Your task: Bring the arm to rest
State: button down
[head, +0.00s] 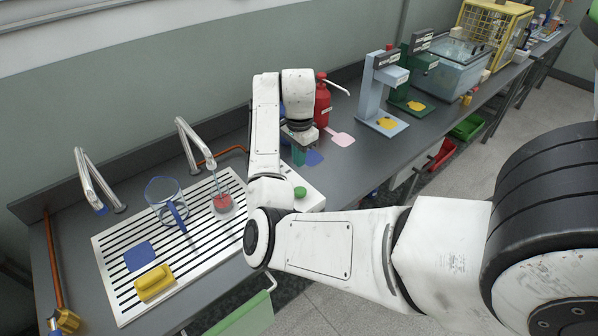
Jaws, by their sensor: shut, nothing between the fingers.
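My arm (345,244) reaches in from the right. It bends at the elbow over the front edge of the counter, rises, then turns down at the wrist. My gripper (299,153) points down over the counter, below the wrist. It is shut and empty. Its fingertips are small and hard to make out from here. A white box with a green button (300,192) is in front of it, partly hidden by my arm. A blue patch (314,158) lies just right of the gripper.
A red bottle (322,105) stands close behind my wrist. A slotted drain board (118,262) to the left holds a clear jug (163,200), a red-bottomed glass (222,201) and a yellow sponge (155,282). Press-like stands (383,88) and a clear tank (456,68) stand farther right.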

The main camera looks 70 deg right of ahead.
jog(key=shift+r, duration=0.85)
jog(key=s+a+f+n+h+b, duration=0.2)
jog(key=s+a+f+n+h, duration=0.1)
jog(key=a+f+n, duration=0.95)
jog(key=s+a+f+n+y, duration=0.1)
jog(key=s+a+n, duration=0.2)
jog(key=a, duration=0.3)
jog(key=s+a+f+n+y, duration=0.1)
jog(key=s+a+n, duration=0.2)
jog(key=a, duration=0.4)
jog(key=s+a+f+n+t, duration=0.1)
jog(key=s+a+f+n, duration=0.1)
jog(key=a+n, duration=0.3)
jog(key=shift+s+a+y, duration=0.4)
jog(key=shift+a, duration=0.65)
jog(key=shift+w+d+b, duration=0.1)
jog(key=shift+b, duration=0.2)
